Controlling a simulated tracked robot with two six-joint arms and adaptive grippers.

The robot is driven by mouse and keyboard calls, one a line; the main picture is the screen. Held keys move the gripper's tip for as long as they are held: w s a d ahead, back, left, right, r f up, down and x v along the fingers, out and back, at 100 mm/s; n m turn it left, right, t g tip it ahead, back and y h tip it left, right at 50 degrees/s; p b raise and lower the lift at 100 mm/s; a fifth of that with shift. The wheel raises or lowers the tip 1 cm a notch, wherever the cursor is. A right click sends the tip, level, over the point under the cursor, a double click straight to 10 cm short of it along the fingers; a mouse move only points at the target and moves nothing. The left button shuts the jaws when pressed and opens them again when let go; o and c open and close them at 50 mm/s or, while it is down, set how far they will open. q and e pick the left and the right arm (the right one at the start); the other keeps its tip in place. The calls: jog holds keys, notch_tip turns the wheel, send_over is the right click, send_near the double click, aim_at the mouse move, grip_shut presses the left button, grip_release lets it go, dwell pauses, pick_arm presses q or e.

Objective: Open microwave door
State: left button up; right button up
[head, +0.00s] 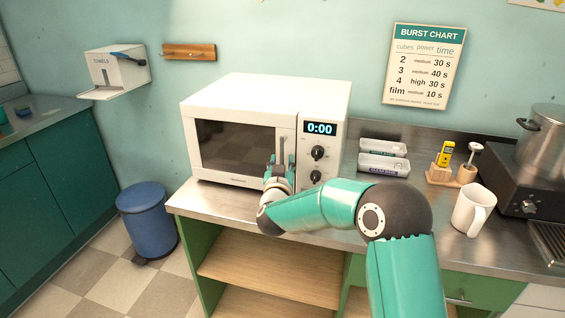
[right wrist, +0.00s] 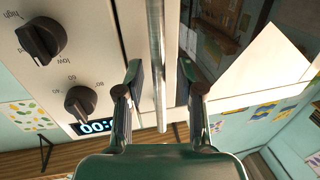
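The white microwave (head: 265,100) stands on the metal counter, and its dark-windowed door (head: 235,148) looks shut. The upright metal door handle (head: 283,147) is at the door's right edge. My right gripper (head: 280,160) is in front of the handle's lower part. In the right wrist view, the handle (right wrist: 157,50) runs between the two spread fingers of the gripper (right wrist: 160,70), with a gap on each side. The gripper looks open and not clamped on it. My left gripper is not in view.
The control panel (head: 318,155) with two knobs and a 0:00 display is right of the handle. Two small trays (head: 383,165), a white mug (head: 473,210) and a pot (head: 545,140) stand farther right. The space left of the microwave is clear above a blue bin (head: 147,215).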

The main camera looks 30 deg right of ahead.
jog(key=shift+c, duration=0.2)
grip_shut()
jog(key=shift+d, duration=0.1)
